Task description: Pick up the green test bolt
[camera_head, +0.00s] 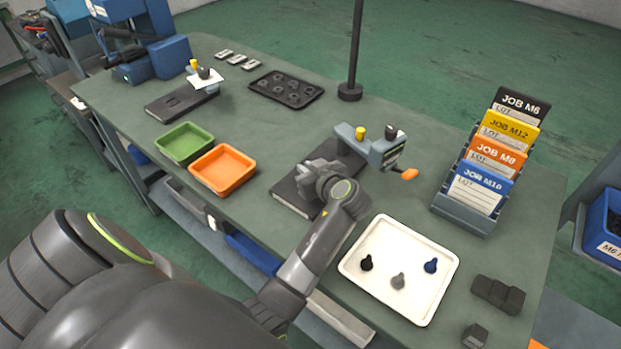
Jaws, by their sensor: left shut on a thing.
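A white tray (376,295) on the bench's near right holds a black bolt (366,263), a grey bolt (398,282) and a blue bolt (431,266). I see no green bolt in the tray or elsewhere on the bench. My left gripper (316,172) is beyond the tray to the left, over the dark base plate (289,192) of a grey-blue bench device (372,150). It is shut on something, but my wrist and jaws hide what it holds. I cannot tell whether it touches the device. My right gripper is not in view.
A green bin (185,142) and an orange bin (222,170) stand left of my gripper. A black tray (286,90) and a pole (352,88) are behind. A card rack (463,209) stands right; dark blocks (498,294) lie at the near right.

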